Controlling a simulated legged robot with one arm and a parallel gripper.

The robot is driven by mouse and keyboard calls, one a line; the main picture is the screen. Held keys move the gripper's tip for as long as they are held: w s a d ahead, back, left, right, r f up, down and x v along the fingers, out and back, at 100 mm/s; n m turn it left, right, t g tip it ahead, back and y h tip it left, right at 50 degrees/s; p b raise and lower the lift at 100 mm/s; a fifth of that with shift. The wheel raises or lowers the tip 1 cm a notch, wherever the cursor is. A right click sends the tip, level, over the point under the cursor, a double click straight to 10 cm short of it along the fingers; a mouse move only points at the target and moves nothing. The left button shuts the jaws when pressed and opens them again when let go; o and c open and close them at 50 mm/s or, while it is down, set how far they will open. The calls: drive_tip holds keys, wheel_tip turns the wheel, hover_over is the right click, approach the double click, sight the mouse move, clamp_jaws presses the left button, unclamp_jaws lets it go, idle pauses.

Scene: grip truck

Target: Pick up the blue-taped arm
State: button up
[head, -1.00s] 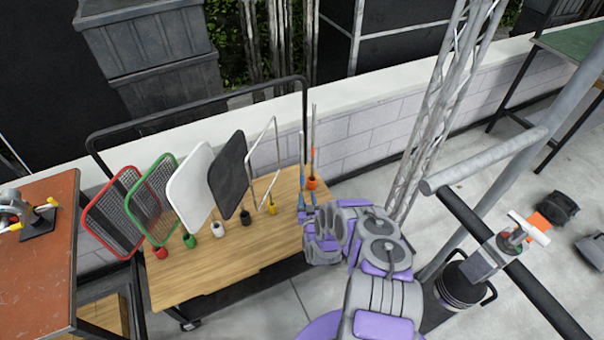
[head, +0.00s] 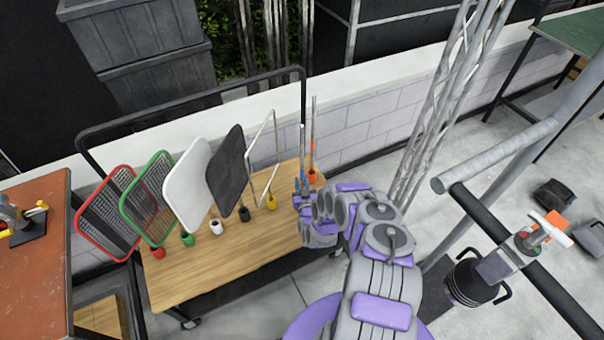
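The blue-taped arm (head: 303,186) is a thin upright rod with blue near its base, at the right end of the wooden cart top. My gripper (head: 303,204), at the end of my grey and purple arm, is right at the blue base, in front of it. The lower part of the blue-taped arm is hidden behind my gripper. I cannot see whether the fingers touch it or are closed around it.
An orange-based rod (head: 312,177) stands close behind the blue one. A yellow-based frame (head: 271,202) and several coloured panels stand leftward on the wooden cart (head: 215,262). A metal truss (head: 432,120) and black-and-grey bars are on the right. A low block wall runs behind.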

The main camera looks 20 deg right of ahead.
drive_tip(key=shift+a, duration=0.15)
drive_tip(key=shift+c, duration=0.8)
clamp_jaws()
drive_tip(key=shift+d, duration=0.5)
